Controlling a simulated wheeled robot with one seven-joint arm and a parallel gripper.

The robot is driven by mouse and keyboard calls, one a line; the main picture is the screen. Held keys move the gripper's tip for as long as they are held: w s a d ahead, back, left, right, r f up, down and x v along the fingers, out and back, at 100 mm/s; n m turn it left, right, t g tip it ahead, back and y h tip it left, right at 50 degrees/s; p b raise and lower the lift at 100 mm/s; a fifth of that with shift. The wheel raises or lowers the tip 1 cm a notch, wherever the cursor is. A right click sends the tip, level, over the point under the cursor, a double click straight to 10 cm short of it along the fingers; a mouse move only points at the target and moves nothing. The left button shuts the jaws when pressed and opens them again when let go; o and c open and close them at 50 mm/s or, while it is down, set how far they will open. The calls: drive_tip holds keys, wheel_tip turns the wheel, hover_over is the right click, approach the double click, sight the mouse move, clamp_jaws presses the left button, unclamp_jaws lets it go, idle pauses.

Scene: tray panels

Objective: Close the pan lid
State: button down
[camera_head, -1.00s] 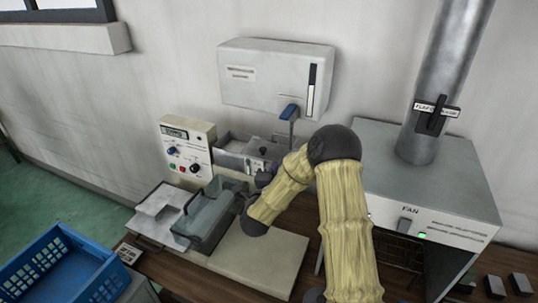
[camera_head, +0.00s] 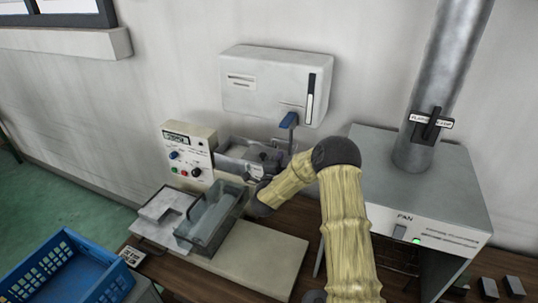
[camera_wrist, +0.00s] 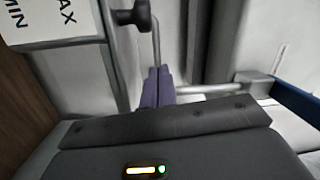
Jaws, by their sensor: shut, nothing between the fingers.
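The metal pan (camera_head: 232,150) sits at the back of the bench, beside the control box; my arm partly hides it. A dark knob (camera_head: 268,156) shows over it; whether it belongs to the lid is not clear, nor how far the lid is open. In the wrist view, my gripper (camera_wrist: 158,73) has purple fingers that are together and empty. A thin metal rod with a black knob (camera_wrist: 134,16) stands just beyond the fingertips; contact cannot be told. In the head view my arm mostly hides the gripper.
A translucent grey tray (camera_head: 228,222) stands left of my wrist on a pale board (camera_head: 268,258). The control box (camera_head: 188,155) is behind it. A fan hood (camera_head: 425,205) is at right, a blue crate (camera_head: 62,262) at left.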

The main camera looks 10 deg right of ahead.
drive_tip(key=shift+x, duration=0.75)
drive_tip(key=a+p, duration=0.1)
drive_tip(key=a, duration=0.1)
drive_tip(key=a+p, duration=0.1)
drive_tip(key=a, duration=0.1)
drive_tip(key=shift+w+f, duration=0.2)
drive_tip(key=shift+f, duration=0.2)
